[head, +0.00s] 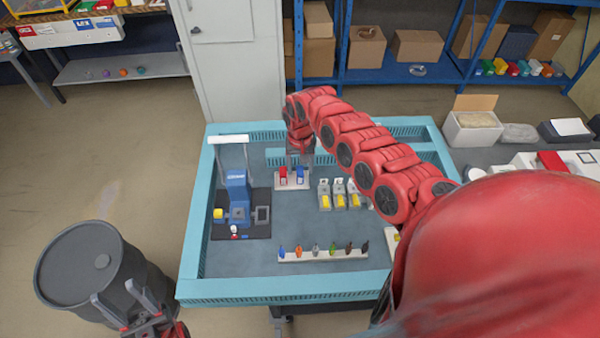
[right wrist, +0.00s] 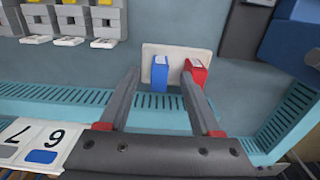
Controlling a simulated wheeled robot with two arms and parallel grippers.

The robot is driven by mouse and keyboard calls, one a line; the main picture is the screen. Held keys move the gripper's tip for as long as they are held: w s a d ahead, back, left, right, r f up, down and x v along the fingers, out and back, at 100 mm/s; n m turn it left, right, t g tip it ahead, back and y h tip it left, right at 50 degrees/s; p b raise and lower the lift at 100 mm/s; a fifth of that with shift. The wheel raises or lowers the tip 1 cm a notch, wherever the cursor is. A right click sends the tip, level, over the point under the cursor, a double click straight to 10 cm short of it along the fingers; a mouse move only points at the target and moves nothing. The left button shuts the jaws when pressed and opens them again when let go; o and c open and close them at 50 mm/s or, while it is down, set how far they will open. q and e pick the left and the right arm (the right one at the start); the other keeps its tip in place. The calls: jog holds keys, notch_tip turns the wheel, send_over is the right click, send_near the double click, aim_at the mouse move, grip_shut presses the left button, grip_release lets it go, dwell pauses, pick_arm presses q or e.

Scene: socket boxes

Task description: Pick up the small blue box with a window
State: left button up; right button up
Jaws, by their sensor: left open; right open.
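The small blue box (head: 300,174) stands upright on a small white stand (head: 291,186) at the back of the blue-rimmed table, beside a red box (head: 283,173). In the right wrist view the blue box (right wrist: 160,77) appears between the fingertips of my right gripper (right wrist: 161,76), which is open and empty. The red box (right wrist: 195,73) sits just by the right fingertip. I cannot tell whether any finger touches a box, and no window on the blue box can be made out. My left gripper (head: 114,293) is open and empty, over the dark barrel.
A blue device on a black base (head: 238,190) stands left of the stand. Several grey units with yellow parts (head: 339,194) are to its right. A white rack (head: 325,256) with several coloured pieces lies in front. The dark barrel (head: 95,262) stands left of the table.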

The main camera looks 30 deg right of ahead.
aim_at(300, 173)
notch_tip(300, 173, down, 4)
jog(key=shift+f+p, duration=0.2)
jog(key=shift+p, duration=0.25)
grip_shut()
